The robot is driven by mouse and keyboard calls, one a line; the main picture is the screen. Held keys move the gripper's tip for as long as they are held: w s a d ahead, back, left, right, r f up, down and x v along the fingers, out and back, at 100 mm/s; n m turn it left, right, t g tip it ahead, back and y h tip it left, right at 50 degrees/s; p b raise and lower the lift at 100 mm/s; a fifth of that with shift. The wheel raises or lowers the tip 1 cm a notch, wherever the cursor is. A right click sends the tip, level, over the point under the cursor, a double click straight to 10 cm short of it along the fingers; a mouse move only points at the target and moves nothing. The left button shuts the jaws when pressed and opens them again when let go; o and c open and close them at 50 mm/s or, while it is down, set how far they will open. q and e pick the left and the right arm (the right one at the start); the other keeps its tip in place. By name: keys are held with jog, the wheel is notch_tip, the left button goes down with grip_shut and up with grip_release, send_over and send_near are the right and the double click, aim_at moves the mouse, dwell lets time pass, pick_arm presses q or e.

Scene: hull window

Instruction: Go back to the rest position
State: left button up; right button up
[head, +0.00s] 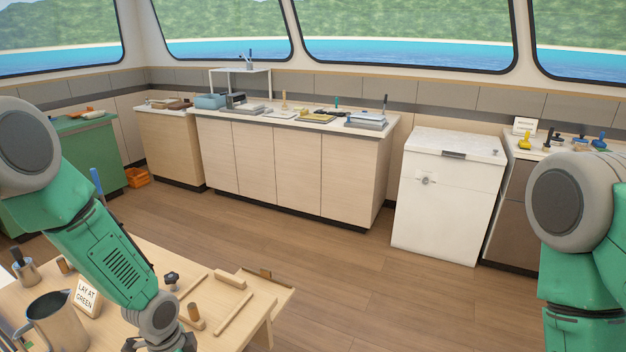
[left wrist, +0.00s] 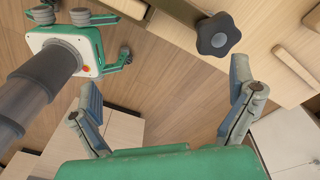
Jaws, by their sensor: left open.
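My left gripper (head: 160,346) is at the bottom edge of the head view, low over the near side of the wooden table (head: 253,300), with its tips cut off by the frame. In the left wrist view the two grey fingers of this gripper (left wrist: 164,88) are spread wide with nothing between them. Bare floor shows beyond them. A dark lobed knob (left wrist: 217,35) is close to the right finger, apart from it. My right arm comes in at the right edge of the head view, and its gripper is out of frame.
The table carries a metal pitcher (head: 55,322), a "LAY AT GREEN" sign (head: 87,296), the dark knob (head: 171,278) and wooden strips (head: 234,313). A long cabinet (head: 285,165), a white-topped unit (head: 445,200) and a green bench (head: 85,160) stand farther off.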

pick_arm(q)
jog(key=s+d+f+n, duration=0.15)
jog(key=s+n, duration=0.25)
jog(key=s, duration=0.4)
jog(key=s+d+f+n, duration=0.1)
jog(key=s+f+n, duration=0.1)
jog(key=s+n, duration=0.35)
jog(key=s+a+r+n+y, duration=0.1)
jog(key=s+a+r+n, duration=0.15)
jog(key=s+n, duration=0.75)
notch_tip(320, 180, down, 13)
jog(key=m+b, duration=0.5)
jog(key=b, duration=0.7)
jog(key=shift+s+d+m+t+b, duration=0.25)
jog(key=shift+s+m+t+b, duration=0.1)
jog(key=shift+s+t+b, duration=0.1)
jog(key=shift+r, duration=0.15)
